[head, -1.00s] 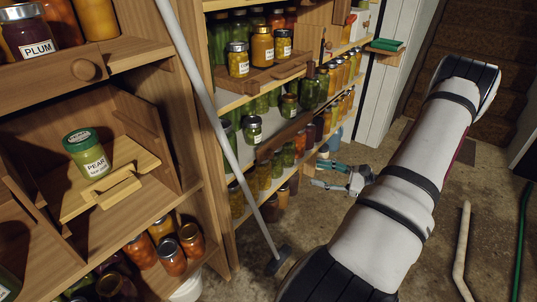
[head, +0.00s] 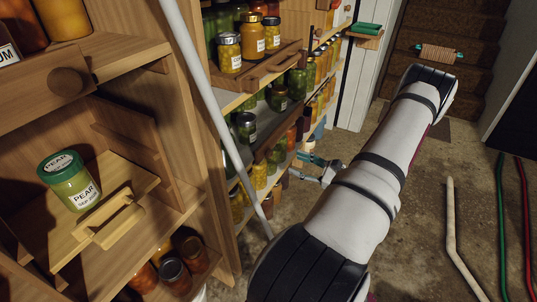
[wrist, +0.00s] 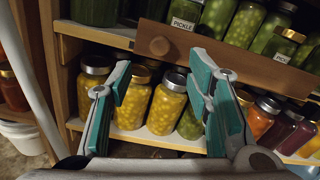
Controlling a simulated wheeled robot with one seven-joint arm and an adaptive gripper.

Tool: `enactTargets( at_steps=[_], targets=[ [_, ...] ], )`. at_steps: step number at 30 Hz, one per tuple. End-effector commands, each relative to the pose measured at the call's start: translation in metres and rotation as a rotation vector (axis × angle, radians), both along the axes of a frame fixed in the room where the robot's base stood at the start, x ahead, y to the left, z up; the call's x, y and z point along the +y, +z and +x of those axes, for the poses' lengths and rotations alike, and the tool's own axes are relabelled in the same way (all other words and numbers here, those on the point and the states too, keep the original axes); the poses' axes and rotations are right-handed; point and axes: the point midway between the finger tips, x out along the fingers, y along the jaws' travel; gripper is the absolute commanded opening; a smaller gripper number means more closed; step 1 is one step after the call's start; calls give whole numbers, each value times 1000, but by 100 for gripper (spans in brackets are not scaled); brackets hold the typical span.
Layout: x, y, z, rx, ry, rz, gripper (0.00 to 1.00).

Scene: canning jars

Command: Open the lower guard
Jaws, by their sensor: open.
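The lower guard is a brown wooden board with a round wooden knob, running along the shelf front in the wrist view (wrist: 225,62). It also shows in the head view (head: 268,150), partly hidden among the jars. It stands across the lower part of the green pickle jars. My gripper (wrist: 162,72) is open and empty, its two teal fingers apart just below the knob (wrist: 159,46). Yellow jars show behind and between the fingers. In the head view my gripper (head: 318,166) is beside the shelves. I cannot tell how far the fingertips are from the board.
Jars (wrist: 130,103) stand close together on the shelf below the board. A grey pole (head: 207,100) leans in front of the shelves. A pale pipe (head: 452,230) lies on the floor.

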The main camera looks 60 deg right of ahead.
Motion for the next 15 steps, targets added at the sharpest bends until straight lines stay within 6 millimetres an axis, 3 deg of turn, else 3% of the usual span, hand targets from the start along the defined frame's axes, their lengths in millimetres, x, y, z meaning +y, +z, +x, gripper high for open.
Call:
enactTargets(
  at_steps=[9,15],
  targets=[
    [6,-1,64,0,3,-1,46],
    [8,-1,94,1,3,-1,46]
  ],
)
